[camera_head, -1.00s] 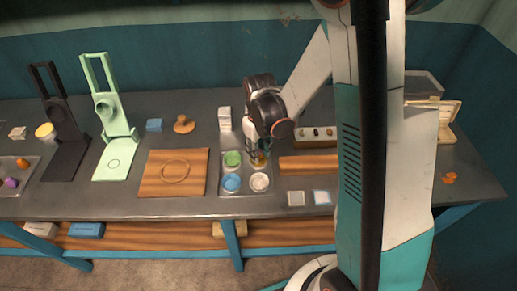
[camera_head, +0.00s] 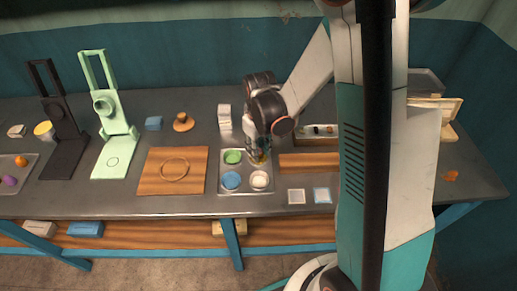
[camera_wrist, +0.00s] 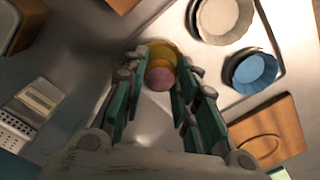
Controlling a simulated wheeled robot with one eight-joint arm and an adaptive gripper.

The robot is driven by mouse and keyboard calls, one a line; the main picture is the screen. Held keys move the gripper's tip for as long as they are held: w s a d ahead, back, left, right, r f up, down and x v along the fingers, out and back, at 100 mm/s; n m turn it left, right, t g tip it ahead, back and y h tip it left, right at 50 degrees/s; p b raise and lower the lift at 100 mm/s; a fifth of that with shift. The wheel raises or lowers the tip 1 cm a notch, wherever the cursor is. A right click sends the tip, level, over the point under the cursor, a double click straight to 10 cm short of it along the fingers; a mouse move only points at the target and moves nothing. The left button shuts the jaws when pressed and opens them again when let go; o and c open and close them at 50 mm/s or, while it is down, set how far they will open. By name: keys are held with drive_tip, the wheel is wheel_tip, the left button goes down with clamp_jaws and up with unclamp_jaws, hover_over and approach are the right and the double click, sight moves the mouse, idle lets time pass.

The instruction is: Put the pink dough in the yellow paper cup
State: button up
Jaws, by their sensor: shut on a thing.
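The pink dough (camera_wrist: 160,78) is a small ball between my fingertips in the wrist view. My gripper (camera_wrist: 160,84) is shut on it; it also shows in the head view (camera_head: 257,152), pointing down over the tray's back right. The yellow paper cup (camera_wrist: 164,47) lies directly behind the dough in the wrist view, in line with my fingers. In the head view the cup (camera_head: 262,159) is mostly hidden by my gripper. I cannot tell whether the dough is above the cup's rim or inside it.
The metal tray (camera_head: 245,188) also holds a green cup (camera_head: 232,157), a blue cup (camera_head: 231,180) and a white cup (camera_head: 259,180). A wooden board (camera_head: 150,180) lies left of it, a wooden block (camera_head: 305,163) right. Grey table shows in front of the tray.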

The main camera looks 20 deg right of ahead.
drive_tip(key=o, duration=1)
drive_tip(key=shift+c, duration=0.2)
drive_tip(key=shift+r, duration=0.1)
wheel_tip(320, 180, up, 12)
drive_tip(key=s+r+m+t, duration=0.1)
drive_tip(key=s+r+t, duration=0.2)
drive_tip(key=s, duration=0.4)
drive_tip(key=s+r+m+t+b, duration=0.1)
drive_tip(key=s+r+m+t, duration=0.1)
drive_tip(key=s+r+t, duration=0.2)
drive_tip(key=s+r, duration=0.2)
drive_tip(key=s, duration=0.2)
drive_tip(key=shift+r+m, duration=0.25)
drive_tip(key=shift+m, duration=0.05)
